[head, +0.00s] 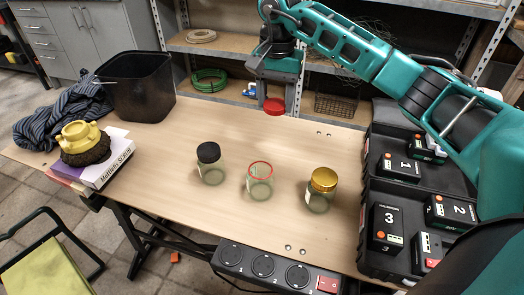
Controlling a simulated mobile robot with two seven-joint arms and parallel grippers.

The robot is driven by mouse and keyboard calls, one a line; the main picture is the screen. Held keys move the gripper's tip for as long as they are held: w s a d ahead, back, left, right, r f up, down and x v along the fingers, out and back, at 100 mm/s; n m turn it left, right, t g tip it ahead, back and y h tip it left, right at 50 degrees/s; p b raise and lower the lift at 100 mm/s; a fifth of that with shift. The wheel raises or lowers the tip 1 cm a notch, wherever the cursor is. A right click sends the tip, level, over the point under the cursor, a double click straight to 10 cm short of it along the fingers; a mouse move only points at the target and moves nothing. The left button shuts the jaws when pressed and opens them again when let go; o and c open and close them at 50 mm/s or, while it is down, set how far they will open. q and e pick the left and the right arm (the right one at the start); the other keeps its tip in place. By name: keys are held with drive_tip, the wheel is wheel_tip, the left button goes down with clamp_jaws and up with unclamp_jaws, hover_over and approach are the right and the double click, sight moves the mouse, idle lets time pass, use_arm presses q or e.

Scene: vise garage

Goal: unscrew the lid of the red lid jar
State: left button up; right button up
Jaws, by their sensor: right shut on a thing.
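The red lid jar (260,183) stands upright and open in the middle of the table, with a red ring around its top rim. The red lid (274,107) is off the jar, in the air above and behind it. My right gripper (274,97) is shut on the red lid and points down. The lid and the jar are clearly apart. My left gripper is not in view.
A black-lid jar (209,164) stands left of the open jar and a gold-lid jar (321,190) stands right. A black bin (138,87) and books (99,168) are at left. A battery case (366,205) is at right. A power strip (276,270) runs along the front edge.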

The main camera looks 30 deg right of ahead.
sight(275, 103)
wheel_tip(275, 103, down, 15)
drive_tip(key=shift+f+b, duration=0.2)
drive_tip(key=shift+b, duration=0.95)
drive_tip(key=shift+f, duration=0.2)
drive_tip(key=o, duration=1.2)
drive_tip(key=shift+c, duration=0.2)
drive_tip(key=shift+r, duration=0.6)
wheel_tip(275, 103, up, 11)
drive_tip(key=shift+r+p, duration=0.1)
drive_tip(key=shift+p, duration=1)
